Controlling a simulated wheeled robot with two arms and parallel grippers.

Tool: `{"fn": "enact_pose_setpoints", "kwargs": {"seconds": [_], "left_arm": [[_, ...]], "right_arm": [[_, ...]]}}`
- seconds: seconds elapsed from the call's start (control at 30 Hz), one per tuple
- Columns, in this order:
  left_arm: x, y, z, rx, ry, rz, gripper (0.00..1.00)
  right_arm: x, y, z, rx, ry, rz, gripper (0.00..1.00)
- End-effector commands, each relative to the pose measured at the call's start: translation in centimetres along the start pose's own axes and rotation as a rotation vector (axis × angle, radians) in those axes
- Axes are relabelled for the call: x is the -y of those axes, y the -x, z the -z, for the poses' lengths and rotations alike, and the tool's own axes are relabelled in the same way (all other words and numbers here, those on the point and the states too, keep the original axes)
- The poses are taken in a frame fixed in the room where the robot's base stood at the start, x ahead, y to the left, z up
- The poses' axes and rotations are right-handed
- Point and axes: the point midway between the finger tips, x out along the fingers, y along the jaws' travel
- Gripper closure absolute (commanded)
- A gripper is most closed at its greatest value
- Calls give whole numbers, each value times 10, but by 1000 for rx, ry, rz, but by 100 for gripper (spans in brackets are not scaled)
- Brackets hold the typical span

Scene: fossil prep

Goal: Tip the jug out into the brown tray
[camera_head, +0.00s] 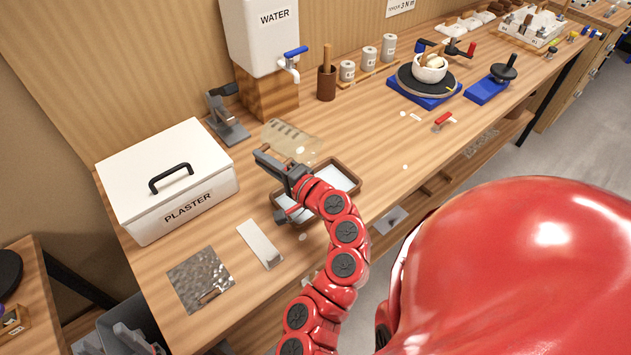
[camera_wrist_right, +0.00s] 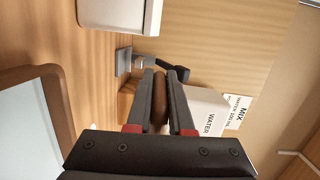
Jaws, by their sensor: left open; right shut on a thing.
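The jug (camera_head: 290,140) is a see-through, pale amber vessel with dark marks on its side. In the head view it is tilted just beyond my right gripper (camera_head: 268,165), at the far edge of the brown tray. My right gripper is shut on a narrow brown part, apparently the jug's handle, between its fingers (camera_wrist_right: 160,100) in the wrist view. The jug's body is not clear there. The brown tray (camera_head: 347,170) lies under and beside my right wrist, with a pale inside; it also shows in the wrist view (camera_wrist_right: 58,105). My left gripper is not in view.
A white plaster box (camera_head: 165,170) stands left, a grey stand (camera_head: 228,120) behind, and a water tank (camera_head: 262,35) with a blue tap at the back. A grey bar (camera_head: 258,243) and metal plate (camera_head: 200,280) lie nearer. The bench right of the tray is mostly clear.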

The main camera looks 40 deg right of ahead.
Motion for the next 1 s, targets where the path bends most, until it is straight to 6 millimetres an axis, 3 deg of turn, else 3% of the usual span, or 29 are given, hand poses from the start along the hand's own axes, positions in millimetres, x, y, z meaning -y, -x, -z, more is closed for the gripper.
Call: {"fn": "enact_pose_setpoints", "kwargs": {"seconds": [0.03, 0.4, 0.87, 1.0], "left_arm": [[0, -17, 3, -5, 2, -1, 50], [2, -64, 12, -5, 2, 0, 50], [4, -71, 12, -3, 0, 1, 50], [4, -84, 15, -3, 0, 1, 50]], "right_arm": [[8, 1, 0, 0, 1, -22, 100], [3, 3, -3, 7, 3, -181, 100], [-6, 4, -4, 7, 3, -229, 100], [-2, 2, -5, 10, 3, -257, 100]]}}
